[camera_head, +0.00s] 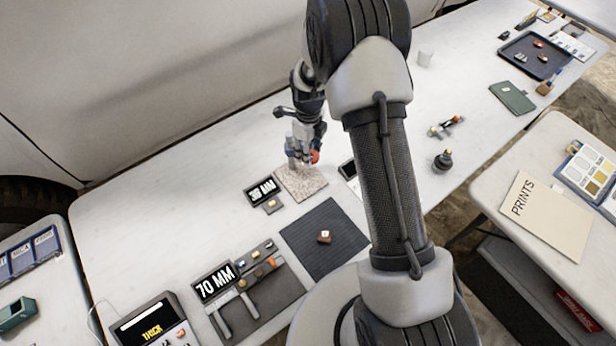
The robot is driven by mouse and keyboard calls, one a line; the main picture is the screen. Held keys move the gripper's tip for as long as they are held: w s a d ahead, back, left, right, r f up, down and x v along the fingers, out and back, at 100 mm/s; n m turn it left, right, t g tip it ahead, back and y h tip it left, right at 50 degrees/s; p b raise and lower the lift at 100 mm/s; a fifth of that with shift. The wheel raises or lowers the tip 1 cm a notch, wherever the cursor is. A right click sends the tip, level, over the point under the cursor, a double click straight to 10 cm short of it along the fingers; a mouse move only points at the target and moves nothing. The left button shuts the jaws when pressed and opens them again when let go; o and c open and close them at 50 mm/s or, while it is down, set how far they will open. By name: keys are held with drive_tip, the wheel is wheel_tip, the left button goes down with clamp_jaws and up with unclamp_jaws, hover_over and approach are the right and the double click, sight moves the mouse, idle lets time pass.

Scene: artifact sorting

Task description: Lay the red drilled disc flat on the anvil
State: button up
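My gripper (304,148) is small in the head view, pointing down over a speckled stone slab (301,186). A small red piece (315,156), which looks like the red disc, shows at the right side of the fingertips. I cannot tell whether it is gripped or only beside them, nor make out its hole. A blue and grey upright part (292,150) stands close to the fingers at the slab's far side. The anvil cannot be told apart; the fingers and this part cover that spot.
A display reading about 39 MM (262,190) stands left of the slab. A dark mat (322,248) with a small pale-topped block (324,237) lies nearer. A 70 MM display (214,284) and a grey tool tray (272,299) are front left. My arm covers the table's middle.

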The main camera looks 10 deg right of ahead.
sight(308, 180)
wheel_tip(308, 180, down, 13)
drive_tip(key=shift+f+b, duration=0.15)
drive_tip(key=shift+b, duration=1.1)
drive_tip(key=shift+f, duration=0.15)
drive_tip(key=o, duration=1)
drive_tip(key=shift+o, duration=0.2)
